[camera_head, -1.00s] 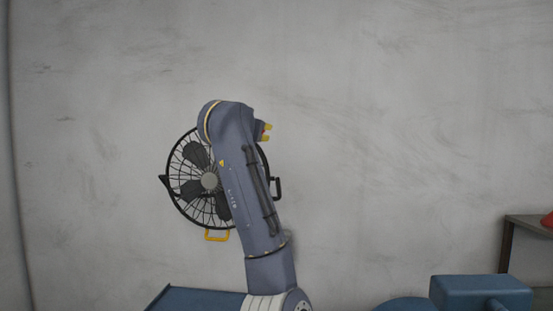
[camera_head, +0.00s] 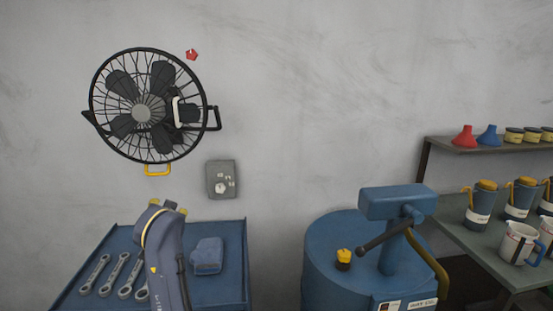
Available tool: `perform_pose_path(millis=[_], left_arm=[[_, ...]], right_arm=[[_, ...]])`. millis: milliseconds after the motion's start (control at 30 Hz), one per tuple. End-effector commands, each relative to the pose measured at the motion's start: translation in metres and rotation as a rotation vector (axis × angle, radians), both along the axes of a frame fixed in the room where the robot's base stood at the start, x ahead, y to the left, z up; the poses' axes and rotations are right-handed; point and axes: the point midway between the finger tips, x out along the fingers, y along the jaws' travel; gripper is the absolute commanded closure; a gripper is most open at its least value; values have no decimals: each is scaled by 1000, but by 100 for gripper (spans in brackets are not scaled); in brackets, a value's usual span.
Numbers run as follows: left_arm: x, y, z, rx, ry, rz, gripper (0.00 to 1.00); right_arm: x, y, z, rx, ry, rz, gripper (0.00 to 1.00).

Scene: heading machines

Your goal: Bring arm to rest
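My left arm is the only arm in view, low at the left. Its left gripper (camera_head: 169,206) points away from me over the blue tool bench (camera_head: 215,292). Two yellow fingertips show apart from each other, with the rest of the gripper mostly hidden behind the wrist. Nothing is seen held between them. My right gripper is out of view.
Wrenches (camera_head: 116,274) and a folded blue cloth (camera_head: 208,256) lie on the bench beside the arm. A black fan (camera_head: 142,112) hangs on the wall above. A blue drum machine (camera_head: 330,257) stands right of centre, and shelves (camera_head: 462,232) with mugs stand at far right.

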Motion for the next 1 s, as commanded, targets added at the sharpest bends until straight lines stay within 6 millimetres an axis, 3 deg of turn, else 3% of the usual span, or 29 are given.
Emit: perform_pose_path(millis=[33,200,500,800,1000], left_arm=[[-13,3,-27,19,32,5,47],[-57,10,-99,70,120,9,47],[-152,13,-205,157,279,-15,47],[-265,9,-282,231,436,-74,47],[-332,3,-311,259,522,-120,47]], right_arm=[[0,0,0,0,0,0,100],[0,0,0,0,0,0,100],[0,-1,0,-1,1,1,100],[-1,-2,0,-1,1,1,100],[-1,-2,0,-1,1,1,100]])
